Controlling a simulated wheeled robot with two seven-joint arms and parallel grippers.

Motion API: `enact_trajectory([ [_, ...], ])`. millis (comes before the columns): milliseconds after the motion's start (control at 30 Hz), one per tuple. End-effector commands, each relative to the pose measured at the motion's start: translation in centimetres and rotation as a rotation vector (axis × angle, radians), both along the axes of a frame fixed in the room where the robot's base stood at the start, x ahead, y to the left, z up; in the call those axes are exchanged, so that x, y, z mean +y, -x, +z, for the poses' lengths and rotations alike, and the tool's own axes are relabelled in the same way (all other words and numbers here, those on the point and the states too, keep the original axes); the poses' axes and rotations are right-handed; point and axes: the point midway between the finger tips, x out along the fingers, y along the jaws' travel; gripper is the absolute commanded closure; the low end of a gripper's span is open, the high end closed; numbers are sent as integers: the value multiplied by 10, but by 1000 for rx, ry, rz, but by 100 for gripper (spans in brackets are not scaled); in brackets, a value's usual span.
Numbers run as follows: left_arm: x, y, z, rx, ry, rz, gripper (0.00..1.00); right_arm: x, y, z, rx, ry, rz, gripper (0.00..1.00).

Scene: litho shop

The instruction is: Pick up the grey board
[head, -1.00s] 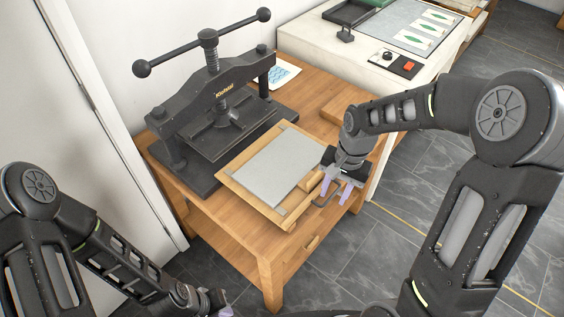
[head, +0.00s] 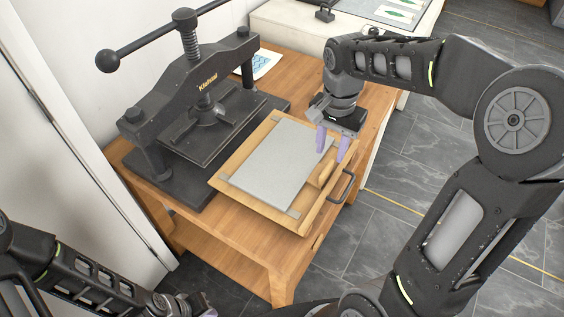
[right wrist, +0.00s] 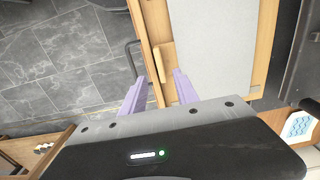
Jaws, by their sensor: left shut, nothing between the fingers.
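The grey board (head: 275,160) lies flat on a wooden tray (head: 232,193) on the table. It also shows in the right wrist view (right wrist: 212,45). My right gripper (head: 333,144) points down with its lilac fingers apart, by the right end of the board and tray. In the right wrist view the fingers (right wrist: 160,88) straddle the tray's edge, with nothing clearly gripped. My left gripper (head: 197,304) is low at the bottom edge of the head view, away from the table, shut and empty, partly cut off.
A wooden block (head: 321,173) and a black handle (head: 343,187) are at the tray's near right edge. A black screw press (head: 195,115) stands on the wooden table (head: 240,236) behind the tray. A white cabinet (head: 285,30) stands behind right. Grey floor is clear in front.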

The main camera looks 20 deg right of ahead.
Motion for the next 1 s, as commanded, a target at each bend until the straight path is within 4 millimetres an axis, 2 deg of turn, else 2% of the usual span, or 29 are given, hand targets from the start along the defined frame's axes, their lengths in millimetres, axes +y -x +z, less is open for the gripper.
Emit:
enact_trajectory([
  [233,0,0,1,0,0,0,100,0,0,0,0,0,0,64],
  [500,0,0,2,0,0,0,100,0,0,-24,1,0,0,64],
  [833,0,0,2,0,0,0,100,0,0,-27,1,-1,0,64],
  [1000,0,0,6,0,0,0,100,2,0,-43,4,-1,0,64],
])
